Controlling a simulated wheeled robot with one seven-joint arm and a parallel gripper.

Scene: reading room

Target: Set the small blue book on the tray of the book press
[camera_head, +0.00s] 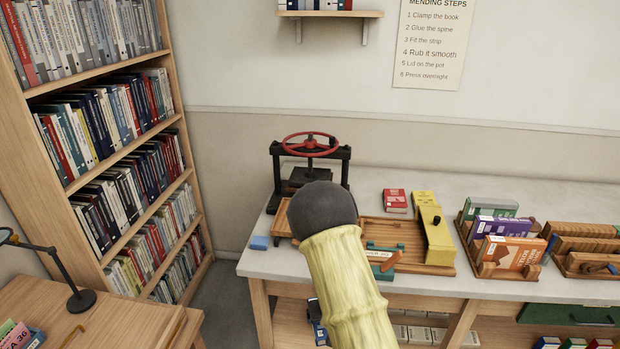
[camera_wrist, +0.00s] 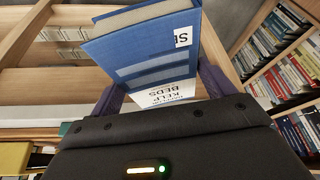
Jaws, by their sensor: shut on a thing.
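A blue book (camera_wrist: 150,45) with white labels is between the two purple fingers of my gripper (camera_wrist: 163,85) in the wrist view, and the gripper is shut on it. One label reads "KELP BEDS". The book press (camera_head: 311,150), black with a red handwheel, stands on the bench at the back wall in the head view. A wooden tray edge (camera_head: 281,215) shows at its front left. My arm covers the front of the press and much of this tray. My gripper is hidden in the head view.
A tall bookcase (camera_head: 88,215) stands left. A desk (camera_head: 125,310) with a lamp is at lower left.

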